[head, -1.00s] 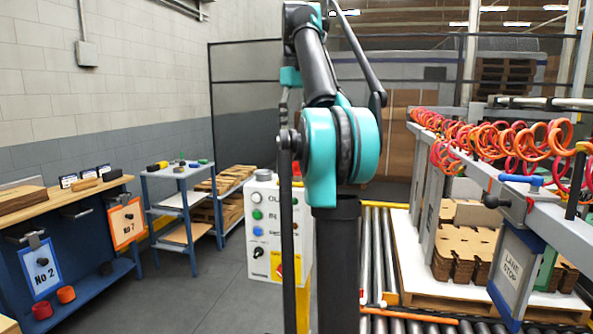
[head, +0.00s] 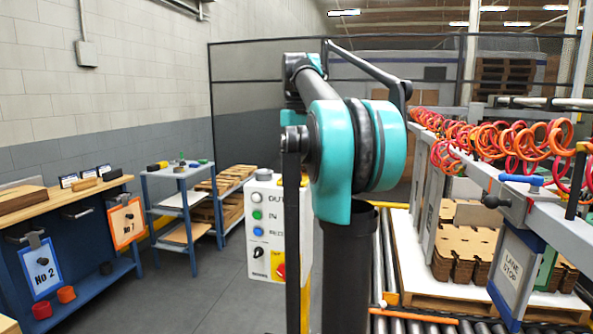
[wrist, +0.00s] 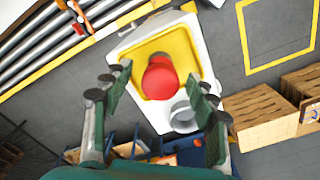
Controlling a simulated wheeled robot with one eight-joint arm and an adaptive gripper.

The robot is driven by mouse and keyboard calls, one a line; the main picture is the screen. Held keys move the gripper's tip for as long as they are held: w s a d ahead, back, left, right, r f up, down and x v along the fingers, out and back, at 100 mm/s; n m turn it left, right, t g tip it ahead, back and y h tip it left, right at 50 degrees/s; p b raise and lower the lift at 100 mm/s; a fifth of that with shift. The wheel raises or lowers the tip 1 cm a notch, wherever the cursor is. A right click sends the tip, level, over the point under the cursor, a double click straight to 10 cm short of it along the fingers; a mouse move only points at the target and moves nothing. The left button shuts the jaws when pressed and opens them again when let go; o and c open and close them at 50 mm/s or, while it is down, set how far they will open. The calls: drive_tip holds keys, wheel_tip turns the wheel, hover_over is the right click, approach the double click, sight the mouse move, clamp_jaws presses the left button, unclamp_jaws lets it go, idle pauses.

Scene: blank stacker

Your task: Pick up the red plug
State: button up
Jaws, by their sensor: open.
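A red round-topped piece (wrist: 160,78) stands on a yellow plate on the white control box (wrist: 125,52) in the wrist view. It lies between the fingers of my gripper (wrist: 162,96) as seen there. The gripper is open and empty, and the gap to the red piece is hard to judge. In the head view my arm hides that piece and my gripper. I cannot tell which red item is the plug.
The control box (head: 265,225) stands beside the roller conveyor (head: 386,255). A grey round knob (wrist: 183,115) sits near the red piece. A blue trolley (head: 180,172) and stacked brown boards (head: 236,178) are at the left. Grey floor (head: 215,295) between is clear.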

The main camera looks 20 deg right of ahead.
drive_tip(key=shift+f, duration=0.3)
drive_tip(key=shift+c, duration=0.3)
drive_tip(key=c, duration=1.2)
